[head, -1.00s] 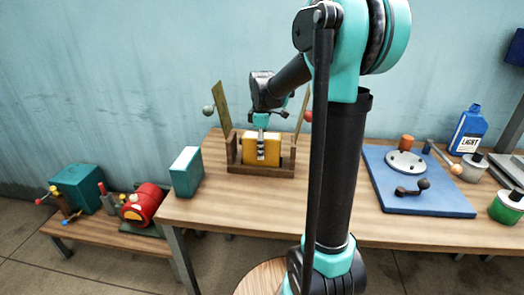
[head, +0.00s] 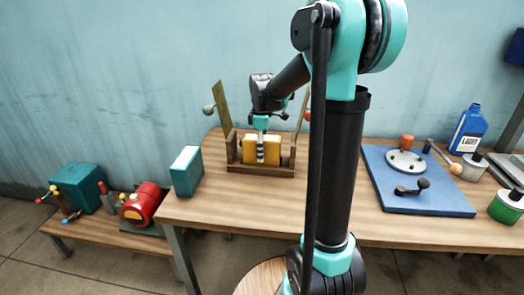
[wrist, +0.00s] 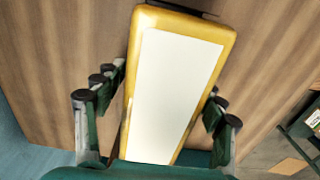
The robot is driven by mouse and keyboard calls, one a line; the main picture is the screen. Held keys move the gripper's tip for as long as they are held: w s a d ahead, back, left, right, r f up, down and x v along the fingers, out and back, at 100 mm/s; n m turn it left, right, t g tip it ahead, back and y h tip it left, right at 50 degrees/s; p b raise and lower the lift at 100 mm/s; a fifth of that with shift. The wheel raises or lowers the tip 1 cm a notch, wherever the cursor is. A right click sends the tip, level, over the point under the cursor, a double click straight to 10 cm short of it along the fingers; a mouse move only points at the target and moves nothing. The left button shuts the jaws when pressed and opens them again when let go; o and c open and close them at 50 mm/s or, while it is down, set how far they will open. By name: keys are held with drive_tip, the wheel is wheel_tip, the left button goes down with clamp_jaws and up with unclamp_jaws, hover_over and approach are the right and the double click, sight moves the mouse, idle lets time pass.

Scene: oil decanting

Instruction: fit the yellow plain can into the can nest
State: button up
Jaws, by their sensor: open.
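The yellow plain can (head: 249,150) sits inside the wooden can nest (head: 259,171), between its low walls. In the wrist view the can (wrist: 228,38) fills the middle, with a pale plain panel facing the camera. My gripper (head: 261,152) points down over the can from above. In the wrist view my gripper (wrist: 160,105) is open, with one finger on each side of the can. Whether either finger touches it is unclear. The can's underside is hidden by the nest's front wall.
Two upright boards with knobs flank the nest; the left one (head: 222,105) shows best. A teal can (head: 186,171) stands to the left. A blue plate (head: 420,195) with a crank lies to the right. A lower bench (head: 120,236) holds a red drum (head: 145,203).

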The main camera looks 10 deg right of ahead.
wheel_tip(320, 180, up, 12)
drive_tip(key=shift+r, duration=0.1)
idle(0.4)
